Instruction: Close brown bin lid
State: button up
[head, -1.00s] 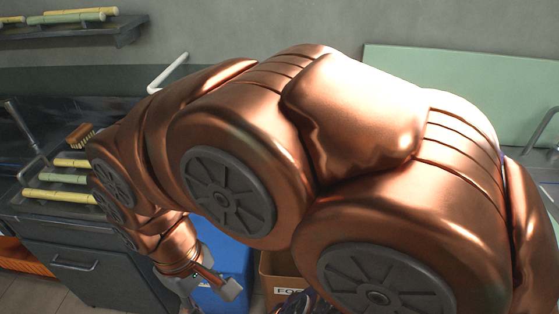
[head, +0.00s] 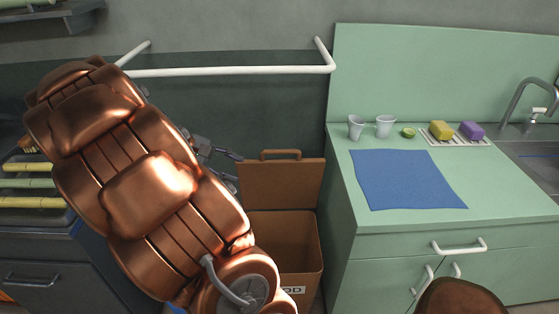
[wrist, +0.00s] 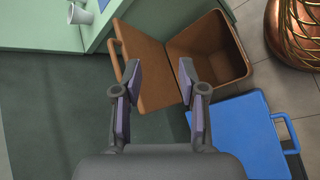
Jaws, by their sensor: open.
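The brown bin (head: 305,235) stands on the floor left of the green counter, its mouth open. Its brown lid (head: 280,185) stands raised at the back, handle at the top. In the wrist view the lid (wrist: 155,75) shows beyond and between my fingers, with the open bin (wrist: 208,52) to its right. My gripper (head: 218,151) is open and empty, up and left of the lid in the head view. In the wrist view my gripper (wrist: 161,74) has its fingers spread; I cannot tell whether they touch the lid. My arm hides the bin's left part.
A blue lid (wrist: 235,135) with a handle lies beside the brown bin. The green counter (head: 345,225) stands close on the right, with cups (head: 385,126) and a blue cloth (head: 405,179). A white rail (head: 230,71) runs along the wall above the bin.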

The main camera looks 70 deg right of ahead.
aim_at(273, 152)
jog(key=d+f+g+h+b, duration=0.1)
jog(key=d+f+b, duration=0.1)
jog(key=d, duration=0.4)
jog(key=w+d+f+g+h+b, duration=0.1)
jog(key=d+f, duration=0.2)
jog(key=d, duration=0.2)
jog(key=w+d+f+n+g+h+b, duration=0.1)
jog(key=d+f+b, duration=0.1)
jog(key=d, duration=0.4)
jog(key=shift+d+f+g+b, duration=0.3)
jog(key=shift+d+f, duration=0.05)
jog(key=shift+f, duration=0.1)
jog(key=shift+x, duration=3.9)
jog(key=shift+c, duration=0.3)
grip_shut()
